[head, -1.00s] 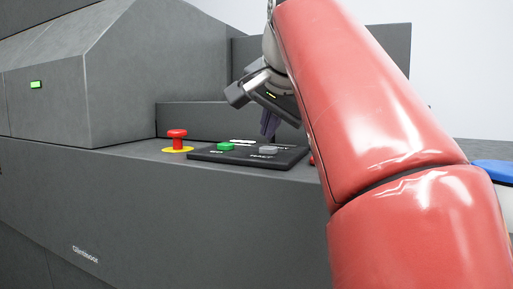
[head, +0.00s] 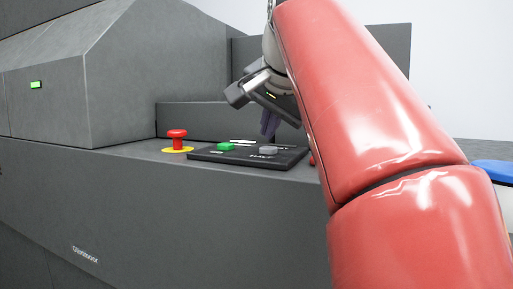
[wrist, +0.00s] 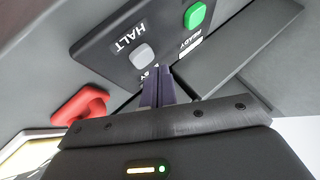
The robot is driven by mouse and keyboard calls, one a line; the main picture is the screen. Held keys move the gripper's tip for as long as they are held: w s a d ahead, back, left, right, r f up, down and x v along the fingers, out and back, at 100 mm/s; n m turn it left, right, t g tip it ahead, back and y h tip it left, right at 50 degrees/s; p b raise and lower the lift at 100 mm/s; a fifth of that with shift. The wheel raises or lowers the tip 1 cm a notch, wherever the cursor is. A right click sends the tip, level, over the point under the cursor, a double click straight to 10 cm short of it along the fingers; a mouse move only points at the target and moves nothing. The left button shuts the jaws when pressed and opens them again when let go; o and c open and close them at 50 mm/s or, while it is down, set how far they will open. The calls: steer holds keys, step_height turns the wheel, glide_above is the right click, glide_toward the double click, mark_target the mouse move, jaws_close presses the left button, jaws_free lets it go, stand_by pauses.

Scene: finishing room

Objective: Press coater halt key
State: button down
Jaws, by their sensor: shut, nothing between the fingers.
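The control panel (head: 200,155) is a black plate on the grey machine top. It bears a green key (head: 226,146) and a grey key (head: 268,150). In the wrist view the word HALT stands beside the grey key (wrist: 142,55), and a white READY label lies by the green key (wrist: 195,15). My gripper (head: 268,133) is shut and empty, its dark fingers pointing down just above the grey key. In the wrist view the fingertips (wrist: 166,72) show close beside that key, apparently not touching it.
A red mushroom button (head: 177,138) on a yellow base stands left of the panel. Another red part (wrist: 80,105) lies near the panel's other side, mostly hidden by my arm in the head view. A raised grey wall (head: 195,117) runs behind the panel.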

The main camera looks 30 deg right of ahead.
mark_target(270, 148)
steer(key=shift+f, duration=0.1)
stand_by(0.3)
steer(key=shift+f+b, duration=0.6)
steer(key=shift+f, duration=0.15)
stand_by(0.6)
steer(key=shift+r, duration=0.15)
steer(key=shift+r+p, duration=0.75)
steer(key=shift+p, duration=0.25)
step_height(270, 148, up, 3)
steer(key=p, duration=0.3)
steer(key=shift+r, duration=1)
